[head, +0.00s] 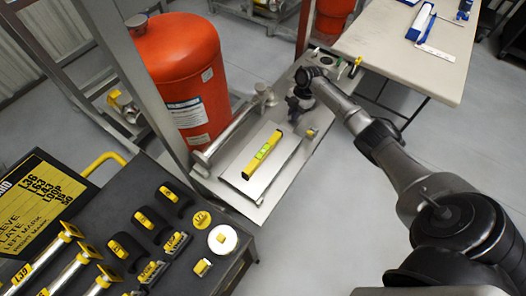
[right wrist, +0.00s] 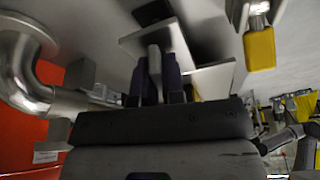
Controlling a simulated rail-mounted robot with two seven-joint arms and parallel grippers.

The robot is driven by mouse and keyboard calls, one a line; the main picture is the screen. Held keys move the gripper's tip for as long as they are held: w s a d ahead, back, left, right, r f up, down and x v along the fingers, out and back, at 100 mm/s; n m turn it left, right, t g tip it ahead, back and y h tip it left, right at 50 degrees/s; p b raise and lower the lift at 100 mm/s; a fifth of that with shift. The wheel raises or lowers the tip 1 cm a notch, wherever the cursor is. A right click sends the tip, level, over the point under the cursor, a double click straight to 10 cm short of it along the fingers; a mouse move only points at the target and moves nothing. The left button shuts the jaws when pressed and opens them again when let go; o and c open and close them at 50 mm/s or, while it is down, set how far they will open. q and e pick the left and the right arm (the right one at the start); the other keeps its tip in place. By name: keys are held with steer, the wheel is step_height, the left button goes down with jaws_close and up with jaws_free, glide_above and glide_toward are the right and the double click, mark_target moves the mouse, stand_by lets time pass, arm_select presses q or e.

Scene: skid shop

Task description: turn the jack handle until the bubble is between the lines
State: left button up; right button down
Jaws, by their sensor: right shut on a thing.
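A yellow spirit level (head: 263,155) with a green vial lies on the grey plate of the skid in the head view. The bubble and its lines are too small to read. My right gripper (head: 302,92) is down at the far part of the skid, beyond the level, its jaws mostly hidden by my own arm. In the right wrist view my right gripper (right wrist: 155,82) is shut on a narrow grey bar (right wrist: 154,62), which appears to be the jack handle. The rest of the jack is hard to make out. My left gripper is not in view.
A red tank (head: 178,75) and a metal pipe (head: 228,132) stand beside the plate. A dark tool bench (head: 228,262) with yellow-marked parts is at the front left. A pale table (head: 400,50) is at the back right. A yellow-ended part (right wrist: 260,48) hangs near my right gripper.

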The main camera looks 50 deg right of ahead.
steer(key=shift+r, duration=0.15)
steer(key=shift+n, duration=0.3)
steer(key=shift+n+g+b, duration=0.3)
steer(key=shift+n+b, duration=0.7)
steer(key=shift+n, duration=0.6)
steer(key=shift+g+b, duration=0.3)
steer(key=shift+b, duration=0.05)
steer(key=shift+n+b, duration=0.3)
steer(key=shift+n, duration=0.3)
steer(key=c, duration=1.6)
jaws_free()
steer(key=o, duration=0.4)
